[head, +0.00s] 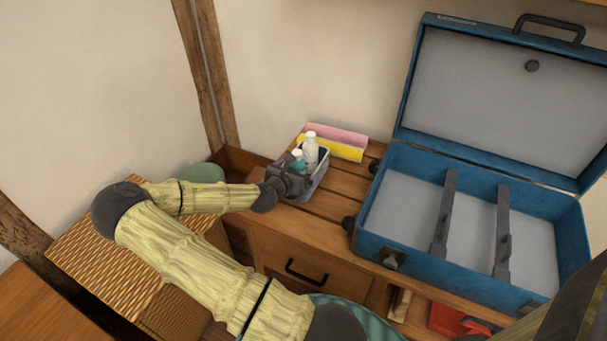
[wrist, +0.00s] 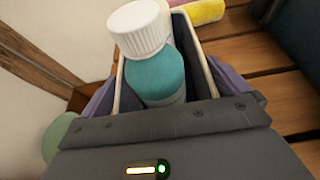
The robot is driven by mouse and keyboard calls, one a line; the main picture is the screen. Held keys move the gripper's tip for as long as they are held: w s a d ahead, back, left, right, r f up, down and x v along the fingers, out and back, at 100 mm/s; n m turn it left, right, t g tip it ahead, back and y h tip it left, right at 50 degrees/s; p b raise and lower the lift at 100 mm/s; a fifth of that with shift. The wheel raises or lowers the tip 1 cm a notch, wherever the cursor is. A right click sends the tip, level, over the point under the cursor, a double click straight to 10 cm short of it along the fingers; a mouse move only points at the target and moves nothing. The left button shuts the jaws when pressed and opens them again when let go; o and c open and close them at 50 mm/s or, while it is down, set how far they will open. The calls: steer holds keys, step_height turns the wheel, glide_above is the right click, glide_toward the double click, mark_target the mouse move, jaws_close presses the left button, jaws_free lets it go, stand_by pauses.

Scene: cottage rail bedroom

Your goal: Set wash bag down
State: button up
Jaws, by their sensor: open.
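The wash bag (head: 322,174) is a small purple-grey open-topped holder with a pale rim. It stands upright on the slatted wooden top (head: 336,203) and also shows in the wrist view (wrist: 218,88). A teal bottle with a white cap (wrist: 155,75) and a white bottle (head: 310,148) stand in it. My gripper (head: 296,182) is open at the bag's near left end, very close to it. The gripper's dark body covers that end of the bag in the wrist view, so I cannot tell whether the fingers touch it.
An open blue suitcase (head: 403,172) with two dark straps lies to the right. Pink and yellow rolls (head: 338,141) lie behind the bag. A woven basket (head: 95,255) stands at left, and a drawer (head: 300,262) is below the top. Bare slats separate bag and suitcase.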

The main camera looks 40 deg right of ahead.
mark_target(297, 151)
steer(key=shift+c, duration=0.4)
steer(key=c, duration=0.7)
steer(key=shift+o, duration=0.2)
steer(key=shift+r, duration=0.15)
step_height(297, 151, up, 10)
steer(key=p, duration=0.4)
